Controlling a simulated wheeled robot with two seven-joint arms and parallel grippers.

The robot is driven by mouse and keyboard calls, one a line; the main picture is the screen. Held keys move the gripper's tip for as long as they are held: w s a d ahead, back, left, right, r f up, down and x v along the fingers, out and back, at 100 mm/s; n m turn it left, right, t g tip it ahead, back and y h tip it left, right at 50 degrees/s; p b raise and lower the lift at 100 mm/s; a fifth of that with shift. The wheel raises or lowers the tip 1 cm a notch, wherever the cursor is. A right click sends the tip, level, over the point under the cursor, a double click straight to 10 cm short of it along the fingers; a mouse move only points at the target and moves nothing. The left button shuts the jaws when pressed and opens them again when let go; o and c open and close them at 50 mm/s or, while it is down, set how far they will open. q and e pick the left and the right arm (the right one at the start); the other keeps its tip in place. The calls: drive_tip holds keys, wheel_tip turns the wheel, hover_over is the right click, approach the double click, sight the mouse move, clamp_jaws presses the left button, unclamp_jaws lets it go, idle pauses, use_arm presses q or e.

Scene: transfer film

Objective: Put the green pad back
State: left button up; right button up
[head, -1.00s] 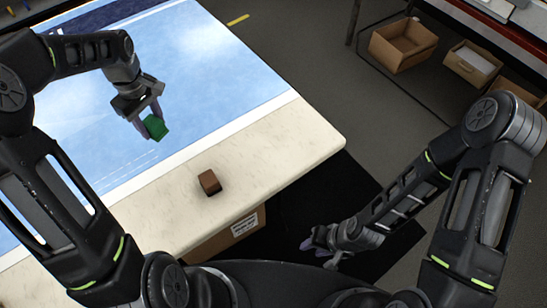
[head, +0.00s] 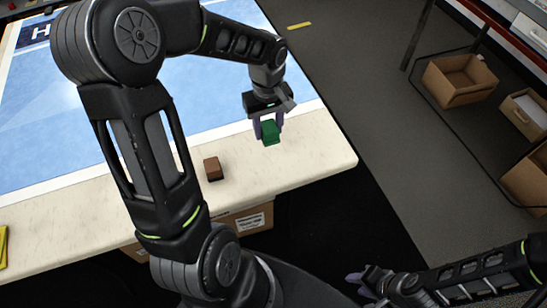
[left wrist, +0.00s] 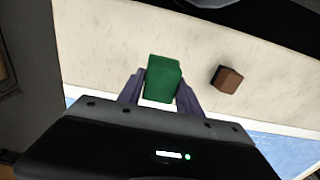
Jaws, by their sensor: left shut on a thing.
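The green pad (head: 270,133) is a small green block between the fingers of my left gripper (head: 268,124). My left gripper is shut on it, over the pale front strip of the table, right of the brown block. In the left wrist view the green pad (left wrist: 163,79) sits between the two purple-grey fingers (left wrist: 160,97). I cannot tell whether the pad touches the table. My right gripper (head: 362,283) is low at the bottom of the head view, away from the table, and its opening is not clear.
A brown block (head: 213,168) stands on the pale strip of the table (head: 110,203); it also shows in the left wrist view (left wrist: 227,79). A blue film (head: 60,120) covers the table behind. A yellow object (head: 3,247) lies at the left edge. Cardboard boxes (head: 460,80) stand at the right.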

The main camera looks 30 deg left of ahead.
use_arm(q)
hover_over(269, 157)
drive_tip(key=shift+f+p, duration=0.3)
drive_tip(key=shift+f, duration=2.8)
wheel_tip(269, 157, down, 4)
drive_tip(key=shift+r, duration=0.2)
drive_tip(key=shift+f, duration=0.1)
drive_tip(key=shift+f, duration=0.25)
drive_tip(key=o, duration=1.3)
drive_tip(key=shift+r, duration=0.1)
drive_tip(key=shift+r, duration=0.1)
